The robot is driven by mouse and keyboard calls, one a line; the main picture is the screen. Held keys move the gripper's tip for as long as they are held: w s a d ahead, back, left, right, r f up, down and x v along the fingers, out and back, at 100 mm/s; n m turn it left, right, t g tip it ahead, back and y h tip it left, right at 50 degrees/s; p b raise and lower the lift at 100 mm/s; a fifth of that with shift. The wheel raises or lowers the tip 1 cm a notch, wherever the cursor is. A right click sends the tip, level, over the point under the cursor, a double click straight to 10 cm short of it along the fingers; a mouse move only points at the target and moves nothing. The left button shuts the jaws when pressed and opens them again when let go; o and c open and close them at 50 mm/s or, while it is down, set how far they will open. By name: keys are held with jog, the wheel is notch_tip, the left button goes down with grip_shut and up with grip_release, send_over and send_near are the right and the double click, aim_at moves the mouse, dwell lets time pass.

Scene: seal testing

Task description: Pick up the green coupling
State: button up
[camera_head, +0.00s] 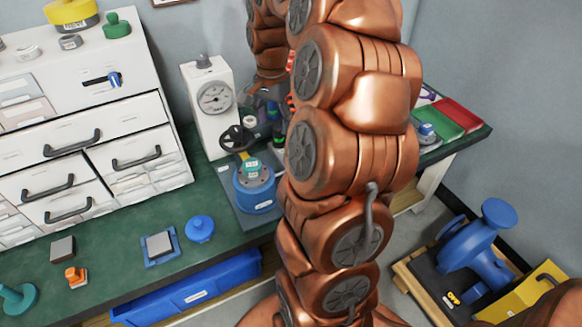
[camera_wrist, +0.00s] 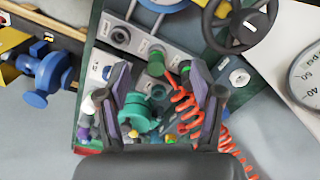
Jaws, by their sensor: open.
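My gripper (camera_wrist: 160,70) shows in the wrist view with its two fingers spread apart and nothing clamped between them. A green flanged part (camera_wrist: 138,112), which looks like the green coupling, lies between the fingers in the picture, nearer the left finger. A darker green round part (camera_wrist: 156,64) shows between the fingertips. I cannot tell how far below the fingers either part is. In the head view my arm hides this spot and the gripper. That view also shows a green knobbed part (camera_head: 117,26) on top of the white cabinet and a teal part (camera_head: 17,298) at the lower left.
An orange coiled hose (camera_wrist: 186,105) runs beside the right finger. A black handwheel (camera_wrist: 243,25) and a pressure gauge (camera_wrist: 305,75) stand close by. The white drawer cabinet (camera_head: 100,85) and a blue valve body (camera_head: 254,187) stand on the green bench (camera_head: 120,235). A blue pump (camera_head: 475,250) is at right.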

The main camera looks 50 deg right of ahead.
jog(key=d+f+m+b, duration=0.1)
jog(key=d+f, duration=0.2)
jog(key=d+f+m+b, duration=0.2)
jog(key=d+f, duration=0.1)
jog(key=d, duration=0.1)
jog(key=shift+f, duration=0.1)
jog(key=shift+d+f, duration=0.1)
jog(key=shift+f, duration=0.15)
jog(key=shift+w+a+f+b, duration=0.1)
jog(key=shift+a+f+b, duration=0.1)
jog(key=shift+f, duration=1.6)
jog(key=shift+a+f+b, duration=0.1)
jog(key=shift+f+b, duration=0.1)
jog(key=shift+f, duration=1.6)
jog(key=shift+c, duration=0.3)
grip_shut()
